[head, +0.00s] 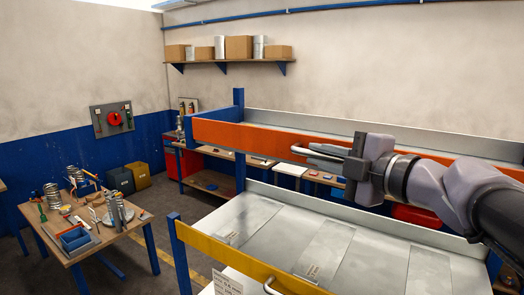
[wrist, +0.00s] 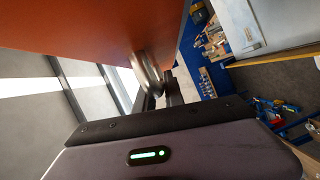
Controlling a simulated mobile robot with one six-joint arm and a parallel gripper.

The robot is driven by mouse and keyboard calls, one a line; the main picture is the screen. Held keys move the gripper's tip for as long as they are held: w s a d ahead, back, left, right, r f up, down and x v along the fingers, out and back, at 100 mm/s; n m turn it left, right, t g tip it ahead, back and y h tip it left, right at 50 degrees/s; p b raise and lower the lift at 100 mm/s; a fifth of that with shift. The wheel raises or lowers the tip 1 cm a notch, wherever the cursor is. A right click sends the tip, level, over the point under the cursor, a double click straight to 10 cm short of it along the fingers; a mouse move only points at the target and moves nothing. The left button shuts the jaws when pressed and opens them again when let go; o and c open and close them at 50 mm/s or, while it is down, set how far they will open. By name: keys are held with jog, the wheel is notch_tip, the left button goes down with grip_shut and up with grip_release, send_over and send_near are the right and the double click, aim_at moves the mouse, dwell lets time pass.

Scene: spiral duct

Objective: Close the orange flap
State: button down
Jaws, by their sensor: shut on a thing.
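The orange flap (head: 245,136) is a long panel along the front of the upper shelf, standing roughly upright in the head view. It fills the upper left of the wrist view (wrist: 90,30). A metal bar handle (wrist: 148,72) sticks out from its face. My gripper (head: 318,152) reaches in from the right and is shut on this handle. In the wrist view my gripper (wrist: 165,95) has its fingers at the handle, and they partly hide it. The right part of the flap is behind my arm.
Below is a lower shelf with a grey metal surface (head: 320,235) and a yellow front flap (head: 230,250) with its own handle. A blue post (head: 239,145) stands at the upper shelf's left end. A cluttered workbench (head: 85,235) stands at left, with floor between.

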jog(key=c, duration=1.4)
grip_release()
jog(key=shift+w, duration=0.1)
jog(key=shift+c, duration=0.2)
jog(key=b+v, duration=0.3)
jog(key=v, duration=1.4)
jog(key=shift+s+d, duration=0.15)
jog(key=shift+s, duration=0.1)
